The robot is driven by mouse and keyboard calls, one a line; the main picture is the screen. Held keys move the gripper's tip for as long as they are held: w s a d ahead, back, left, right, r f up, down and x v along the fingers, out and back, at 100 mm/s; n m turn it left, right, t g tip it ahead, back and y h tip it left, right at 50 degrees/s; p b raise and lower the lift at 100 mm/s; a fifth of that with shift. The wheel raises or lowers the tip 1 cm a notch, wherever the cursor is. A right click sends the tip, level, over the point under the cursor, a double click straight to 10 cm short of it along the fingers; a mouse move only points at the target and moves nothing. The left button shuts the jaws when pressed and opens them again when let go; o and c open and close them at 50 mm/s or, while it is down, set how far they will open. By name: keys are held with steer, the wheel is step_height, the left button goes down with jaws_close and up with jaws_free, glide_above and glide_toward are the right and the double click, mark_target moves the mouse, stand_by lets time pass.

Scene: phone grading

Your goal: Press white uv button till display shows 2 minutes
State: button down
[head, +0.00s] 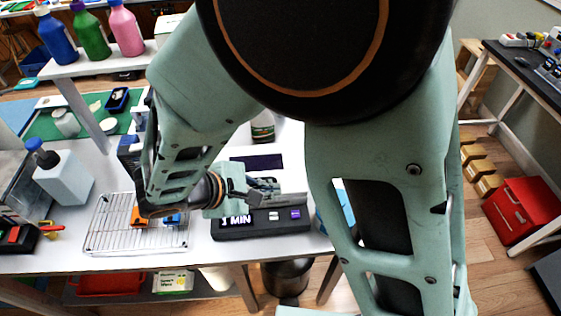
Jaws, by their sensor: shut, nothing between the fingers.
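The black UV device (258,231) lies near the table's front edge, right of a wire rack. Its display (236,219) reads "1 MIN" in white letters. A small white or pale grey button (273,216) and a purple button (295,213) sit right of the display on its front face. My gripper (272,188) is shut and empty, just above and behind the device's top, pointing right. Whether its fingertips touch the device I cannot tell. My arm hides part of the table left of the device.
The wire rack (101,243) holds orange and blue items. A dark flat pad (258,162) and a dark bottle (263,127) lie behind my gripper. Coloured bottles (92,34) stand on a raised shelf.

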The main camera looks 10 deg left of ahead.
mark_target(272, 217)
steer(key=shift+f, duration=0.15)
step_height(272, 217, down, 9)
steer(key=b, duration=0.7)
steer(key=shift+r, duration=0.2)
steer(key=shift+f, duration=0.1)
stand_by(0.9)
steer(key=shift+f+b, duration=0.25)
steer(key=shift+b, duration=0.2)
steer(key=shift+f+b, duration=0.5)
stand_by(0.5)
steer(key=shift+r, duration=0.1)
steer(key=shift+r+p, duration=0.6)
steer(key=shift+r, duration=0.25)
steer(key=shift+r+p, duration=1.7)
steer(key=shift+r, duration=0.75)
